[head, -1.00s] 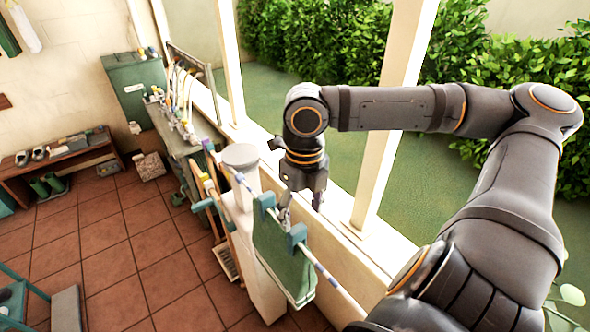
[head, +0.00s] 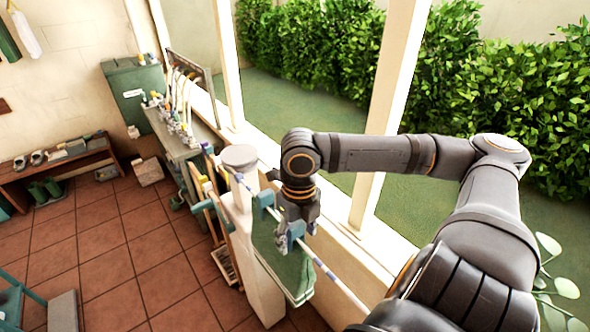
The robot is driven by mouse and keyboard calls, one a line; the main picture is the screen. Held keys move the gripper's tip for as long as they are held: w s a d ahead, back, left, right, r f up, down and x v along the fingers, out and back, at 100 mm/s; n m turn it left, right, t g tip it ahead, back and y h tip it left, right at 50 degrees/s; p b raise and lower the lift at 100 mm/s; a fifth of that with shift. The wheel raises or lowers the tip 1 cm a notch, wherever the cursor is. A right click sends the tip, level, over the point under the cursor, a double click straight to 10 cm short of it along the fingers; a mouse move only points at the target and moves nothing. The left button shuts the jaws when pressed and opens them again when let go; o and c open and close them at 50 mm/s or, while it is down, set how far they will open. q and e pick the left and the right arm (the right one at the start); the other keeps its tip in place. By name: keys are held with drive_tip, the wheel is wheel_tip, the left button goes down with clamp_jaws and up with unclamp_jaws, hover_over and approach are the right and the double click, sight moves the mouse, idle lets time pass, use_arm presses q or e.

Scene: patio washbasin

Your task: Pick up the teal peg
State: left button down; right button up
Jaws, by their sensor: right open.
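Two teal pegs clip a dark green cloth (head: 285,268) onto a striped line. The left teal peg (head: 263,207) stands clear of the gripper. The right teal peg (head: 291,236) is just below my right gripper (head: 289,226), which points down over the line. The right gripper is open, with its fingertips at or very near the upper part of this peg. The fingers are small and partly hidden, so I cannot tell whether they touch it. My left gripper is not in view.
A cream post (head: 240,160) stands left of the cloth. The striped line (head: 340,282) continues toward the lower right beside the low wall. A counter with bottles (head: 190,145) is farther back. The tiled floor (head: 110,250) at left is mostly clear.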

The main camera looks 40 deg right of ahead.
drive_tip(key=shift+d+f+b, duration=0.2)
drive_tip(key=shift+f+b, duration=0.25)
drive_tip(key=shift+f, duration=0.85)
drive_tip(key=shift+a, duration=0.1)
drive_tip(key=shift+c, duration=0.7)
drive_tip(key=c, duration=0.8)
